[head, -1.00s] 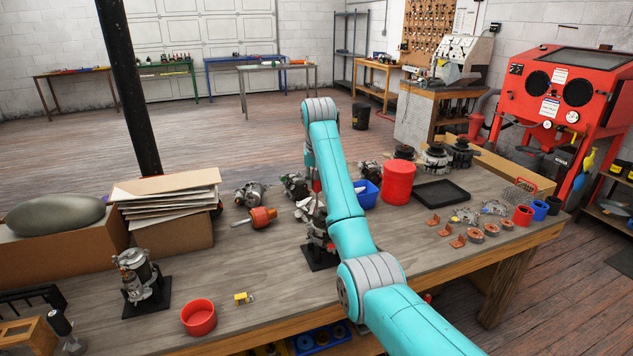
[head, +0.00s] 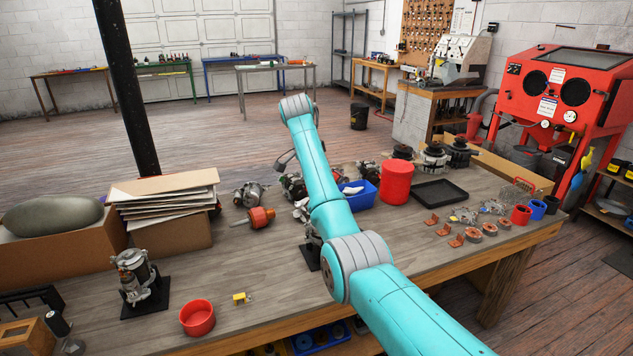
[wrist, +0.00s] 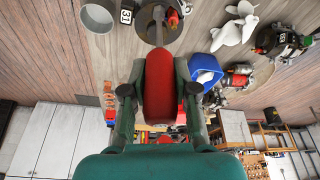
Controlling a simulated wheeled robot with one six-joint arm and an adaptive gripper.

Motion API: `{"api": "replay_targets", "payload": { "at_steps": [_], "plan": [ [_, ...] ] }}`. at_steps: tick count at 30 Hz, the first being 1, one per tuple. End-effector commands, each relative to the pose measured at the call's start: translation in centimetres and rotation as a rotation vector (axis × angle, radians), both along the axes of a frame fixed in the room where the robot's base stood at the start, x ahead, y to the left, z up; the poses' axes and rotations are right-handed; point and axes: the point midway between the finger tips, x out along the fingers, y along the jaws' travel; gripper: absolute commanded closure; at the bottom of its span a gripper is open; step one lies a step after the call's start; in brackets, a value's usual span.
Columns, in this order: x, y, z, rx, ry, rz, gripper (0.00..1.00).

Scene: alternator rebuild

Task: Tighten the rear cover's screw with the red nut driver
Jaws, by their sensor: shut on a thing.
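The red nut driver (wrist: 158,88) is held by its thick handle between the fingers of my gripper (wrist: 158,92) in the wrist view. Its grey shaft (wrist: 157,30) points away toward a dark round part (wrist: 155,18) at the top of that view; I cannot tell whether the tip touches anything. In the head view my arm hides the gripper and the driver. A black stand (head: 311,256) shows beside my arm, with whatever it carries mostly hidden. Another alternator (head: 135,277) stands upright on a black base at the left. I cannot make out the rear cover's screw.
A blue bin (head: 362,196), a red canister (head: 397,183) and a black tray (head: 440,192) are right of my arm. Loose alternator parts (head: 249,194) and an orange-red rotor (head: 259,217) lie to the left. A red cup (head: 197,318) is near the front edge.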

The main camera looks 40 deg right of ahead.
Motion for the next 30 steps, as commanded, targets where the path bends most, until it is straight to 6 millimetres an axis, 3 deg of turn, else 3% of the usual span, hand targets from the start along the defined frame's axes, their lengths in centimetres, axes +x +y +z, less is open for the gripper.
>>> {"api": "replay_targets", "payload": {
  "at_steps": [11,24,30],
  "plan": [
    [0.08,0.08,-0.08,0.001,0.001,-0.043,1.0],
    [-0.01,0.06,-0.06,0.0,0.003,-0.518,1.0],
    [-0.08,0.09,-0.12,0.0,0.0,-0.6,1.0]
  ]
}}
